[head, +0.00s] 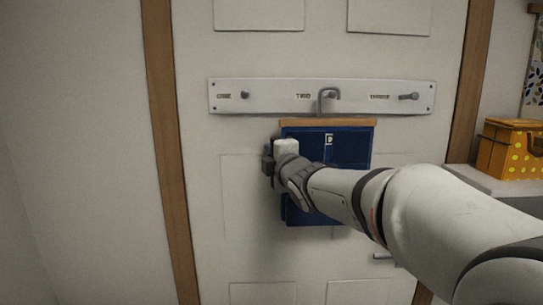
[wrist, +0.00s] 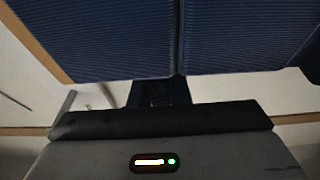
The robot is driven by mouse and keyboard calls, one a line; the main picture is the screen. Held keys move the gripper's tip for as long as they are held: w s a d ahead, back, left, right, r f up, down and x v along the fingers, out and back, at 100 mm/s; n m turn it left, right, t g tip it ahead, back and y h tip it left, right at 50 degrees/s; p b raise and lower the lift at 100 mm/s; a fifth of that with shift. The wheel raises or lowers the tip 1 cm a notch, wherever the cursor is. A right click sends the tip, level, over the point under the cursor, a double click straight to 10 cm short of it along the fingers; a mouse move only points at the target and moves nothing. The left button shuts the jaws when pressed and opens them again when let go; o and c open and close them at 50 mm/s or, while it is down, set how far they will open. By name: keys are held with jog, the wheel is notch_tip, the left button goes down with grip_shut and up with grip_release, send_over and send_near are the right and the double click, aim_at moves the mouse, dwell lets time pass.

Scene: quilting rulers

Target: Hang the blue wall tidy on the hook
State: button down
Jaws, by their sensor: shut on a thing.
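The blue wall tidy (head: 345,152) hangs upright against the white door in the head view, with a wooden bar (head: 330,122) along its top and a letter D on its front. A grey wire loop (head: 320,100) rises from the bar at the middle hook (head: 331,95), marked TWO; I cannot tell whether it rests on the hook. My gripper (head: 272,165) is shut on the tidy near its left side in the head view. In the wrist view the blue panels (wrist: 110,40) fill the top, above my gripper's dark fingers (wrist: 160,92).
The white rail (head: 270,99) also carries a left hook (head: 245,95), marked ONE, and a right hook (head: 410,96), marked THREE. A door handle (head: 384,257) is low on the right. An orange dotted box (head: 511,150) stands on a ledge at right.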

jog(key=c, duration=1.3)
grip_release()
jog(key=shift+s, duration=0.15)
jog(key=b+v, duration=0.1)
jog(key=v, duration=0.6)
jog(key=s+d+f+m+g+h, duration=0.35)
jog(key=d+f+m, duration=0.2)
jog(key=f, duration=0.25)
jog(key=s+d+f+m+g+h, duration=0.25)
jog(key=s+d+f+m, duration=0.2)
jog(key=f+m, duration=0.25)
jog(key=s+f+m+g, duration=0.2)
jog(key=s+f+m, duration=0.1)
jog(key=s, duration=0.3)
jog(key=s+d+f+m+g, duration=0.1)
jog(key=s+f+m+g, duration=0.2)
jog(key=s+f, duration=0.3)
jog(key=s+f+m+g, duration=0.3)
jog(key=s+f, duration=0.1)
jog(key=s, duration=0.2)
jog(key=shift+d+f+m, duration=0.15)
jog(key=shift+m, duration=0.1)
